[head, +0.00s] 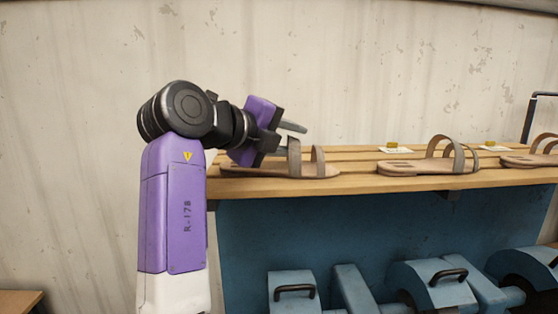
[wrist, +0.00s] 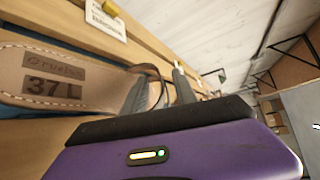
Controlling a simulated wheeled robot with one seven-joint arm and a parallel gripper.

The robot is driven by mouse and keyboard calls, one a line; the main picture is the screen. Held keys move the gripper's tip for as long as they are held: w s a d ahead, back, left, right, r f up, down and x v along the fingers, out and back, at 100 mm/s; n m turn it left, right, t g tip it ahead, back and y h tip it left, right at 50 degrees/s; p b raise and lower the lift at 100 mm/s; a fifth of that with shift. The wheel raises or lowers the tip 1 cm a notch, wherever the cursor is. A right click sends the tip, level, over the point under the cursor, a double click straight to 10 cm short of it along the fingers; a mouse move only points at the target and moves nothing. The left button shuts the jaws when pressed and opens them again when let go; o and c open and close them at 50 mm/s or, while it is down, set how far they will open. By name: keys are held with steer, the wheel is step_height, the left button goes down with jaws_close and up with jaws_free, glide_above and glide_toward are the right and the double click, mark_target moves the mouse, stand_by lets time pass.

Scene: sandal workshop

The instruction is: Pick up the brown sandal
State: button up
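A brown sandal (head: 262,171) with a tan insole and two upright straps lies on the wooden slatted shelf (head: 350,181), at its left end. In the wrist view the same sandal (wrist: 95,88) shows its insole, marked "37 L", and one dark strap arching up. My gripper (head: 291,138) is at this sandal, level with its straps. In the wrist view the fingers of my gripper (wrist: 161,76) are apart, with the strap passing between them. I cannot tell whether either finger touches it. In the head view one finger shows above the strap; the other is mostly hidden.
A similar sandal (head: 405,168) lies further right on the shelf, and another (head: 525,160) at the right edge. Small cards with yellow pieces lie behind them, one card (wrist: 105,18) near the gripper. Blue machines (head: 435,285) stand below. A bare wall is behind.

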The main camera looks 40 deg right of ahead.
jaws_close()
steer(key=shift+r, duration=0.2)
step_height(320, 180, up, 20)
steer(key=b, duration=0.2)
steer(key=shift+f+b, duration=0.15)
steer(key=shift+b, duration=0.15)
stand_by(0.4)
steer(key=c, duration=0.6)
jaws_free()
jaws_close()
